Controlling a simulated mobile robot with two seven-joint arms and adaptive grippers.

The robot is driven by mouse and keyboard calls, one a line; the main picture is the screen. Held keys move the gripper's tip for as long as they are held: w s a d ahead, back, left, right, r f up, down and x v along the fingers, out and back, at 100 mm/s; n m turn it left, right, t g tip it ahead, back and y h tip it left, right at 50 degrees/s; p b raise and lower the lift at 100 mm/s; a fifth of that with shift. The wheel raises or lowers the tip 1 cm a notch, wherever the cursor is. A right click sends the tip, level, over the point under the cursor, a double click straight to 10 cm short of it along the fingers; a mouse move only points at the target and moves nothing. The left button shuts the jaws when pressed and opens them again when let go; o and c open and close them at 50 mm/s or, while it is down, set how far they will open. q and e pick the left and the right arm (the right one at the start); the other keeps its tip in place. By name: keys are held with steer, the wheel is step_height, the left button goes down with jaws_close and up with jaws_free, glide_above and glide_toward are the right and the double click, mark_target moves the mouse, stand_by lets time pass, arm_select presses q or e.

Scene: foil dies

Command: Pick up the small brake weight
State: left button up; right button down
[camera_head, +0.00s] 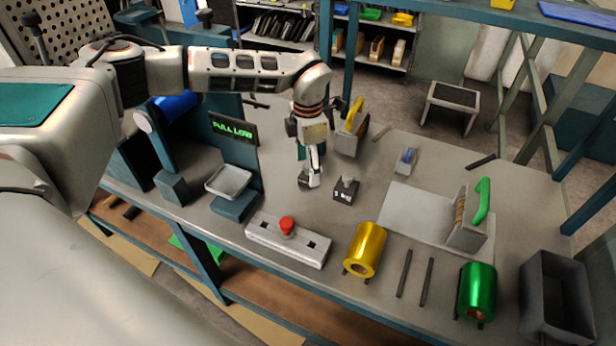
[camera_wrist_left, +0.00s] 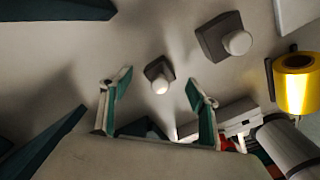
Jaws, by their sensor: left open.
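The small brake weight (camera_head: 304,181) is a dark block with a pale round knob. It stands on the grey bench top, partly hidden by my left gripper (camera_head: 312,168) in the head view. In the left wrist view the small weight (camera_wrist_left: 153,68) shows just beyond and between the green-padded fingertips of my left gripper (camera_wrist_left: 157,88), which are spread apart. The gripper is empty; I cannot tell its exact height above the weight. A larger dark weight (camera_head: 345,191) with a pale knob stands to the right, also in the left wrist view (camera_wrist_left: 213,40). My right gripper is not in view.
A scale pan (camera_head: 228,181) and a display with green letters (camera_head: 233,128) stand left. A bar with a red button (camera_head: 287,236) lies in front. A yellow-handled tool (camera_head: 351,127) stands behind. Gold (camera_head: 369,243) and green rolls (camera_head: 477,287) and a dark bin (camera_head: 553,298) are right.

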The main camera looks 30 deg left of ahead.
mark_target(308, 174)
arm_select(q)
step_height(308, 174, down, 3)
steer(key=shift+r, duration=0.1)
jaws_close()
steer(key=shift+r, duration=0.1)
